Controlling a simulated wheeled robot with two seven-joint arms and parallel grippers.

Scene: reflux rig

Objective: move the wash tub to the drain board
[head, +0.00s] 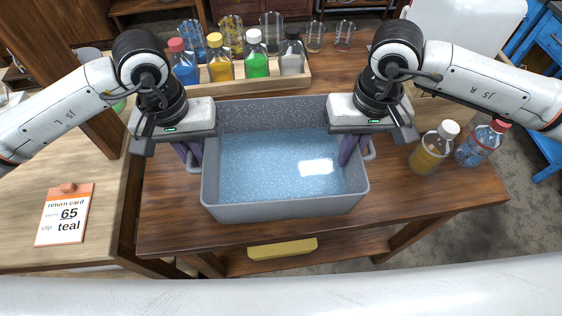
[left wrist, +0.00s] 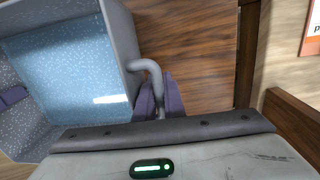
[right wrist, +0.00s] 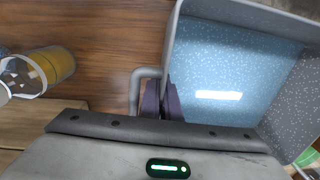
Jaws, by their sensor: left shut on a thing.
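The wash tub (head: 285,208) is a grey speckled basin with blue water, level on the dark wooden table. My left gripper (head: 190,152) is shut on the handle at its left side; the left wrist view shows this handle (left wrist: 150,66) between the purple fingers. My right gripper (head: 349,150) is at the right side. I cannot pick out the drain board for certain.
A wooden rack (head: 225,86) of several coloured bottles stands behind the tub. A yellow bottle (head: 431,150) and a red-capped bottle (head: 481,143) stand to its right. A return card (head: 65,214) lies on the lighter left bench. The dark table's front strip (head: 200,236) is clear.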

